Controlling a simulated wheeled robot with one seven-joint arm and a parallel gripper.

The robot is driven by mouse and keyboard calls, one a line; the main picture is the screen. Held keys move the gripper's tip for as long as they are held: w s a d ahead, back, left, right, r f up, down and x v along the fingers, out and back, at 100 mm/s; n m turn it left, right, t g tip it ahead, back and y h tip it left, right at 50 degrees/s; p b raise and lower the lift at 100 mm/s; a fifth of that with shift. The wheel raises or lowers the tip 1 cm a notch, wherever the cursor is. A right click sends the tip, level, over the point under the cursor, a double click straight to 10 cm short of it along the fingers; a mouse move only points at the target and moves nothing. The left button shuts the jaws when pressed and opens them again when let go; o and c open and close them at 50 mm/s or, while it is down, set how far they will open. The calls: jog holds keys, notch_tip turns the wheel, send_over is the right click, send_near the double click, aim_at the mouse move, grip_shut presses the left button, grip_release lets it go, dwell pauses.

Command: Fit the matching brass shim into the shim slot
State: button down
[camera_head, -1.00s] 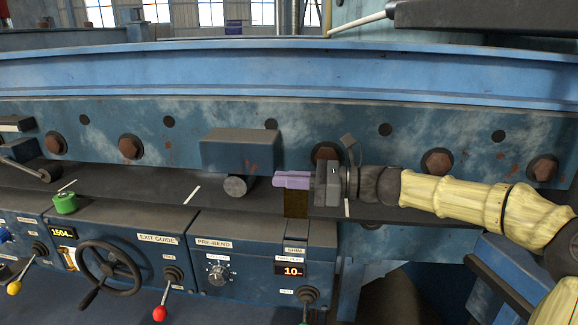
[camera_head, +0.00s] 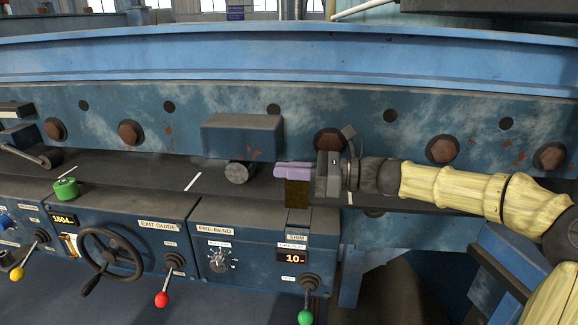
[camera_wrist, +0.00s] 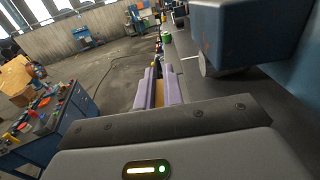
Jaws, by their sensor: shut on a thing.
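My gripper (camera_head: 292,171), with purple finger pads, is shut on a brass shim (camera_head: 297,194). The shim is a dark brass plate hanging upright below the fingers. In the wrist view its brass edge (camera_wrist: 160,95) shows between the two purple pads. In the head view its lower edge is close to the top of the console section labelled SHIM (camera_head: 296,237). The slot opening itself cannot be made out, and I cannot tell whether the shim touches the console.
A blue-grey block with a round roller (camera_head: 237,172) stands left of my gripper. A green cylinder (camera_head: 65,189) sits on the ledge at far left. The console front carries a handwheel (camera_head: 108,261), a dial (camera_head: 219,261), a display reading 10 (camera_head: 291,258) and colored-knob levers.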

aim_at(291, 207)
jog(key=shift+d+f+b, duration=0.15)
jog(key=shift+f+b, duration=0.2)
jog(key=shift+f, duration=0.4)
jog(key=shift+d+f+b, duration=0.15)
jog(key=shift+f+b, duration=0.2)
jog(key=shift+f, duration=0.4)
jog(key=shift+a+f, duration=0.1)
jog(key=shift+f, duration=0.35)
jog(key=shift+p, duration=0.75)
dwell(0.5)
jog(key=shift+f+b, duration=1.15)
jog(key=shift+f, duration=0.85)
dwell(0.4)
jog(key=shift+r, duration=0.2)
jog(key=shift+r+p, duration=0.5)
jog(key=shift+p, duration=0.3)
jog(key=shift+r+p, duration=0.3)
jog(key=shift+p, duration=0.05)
jog(key=shift+r+p, duration=0.35)
jog(key=shift+p, duration=0.05)
jog(key=shift+r+p, duration=0.35)
jog(key=shift+p, duration=0.35)
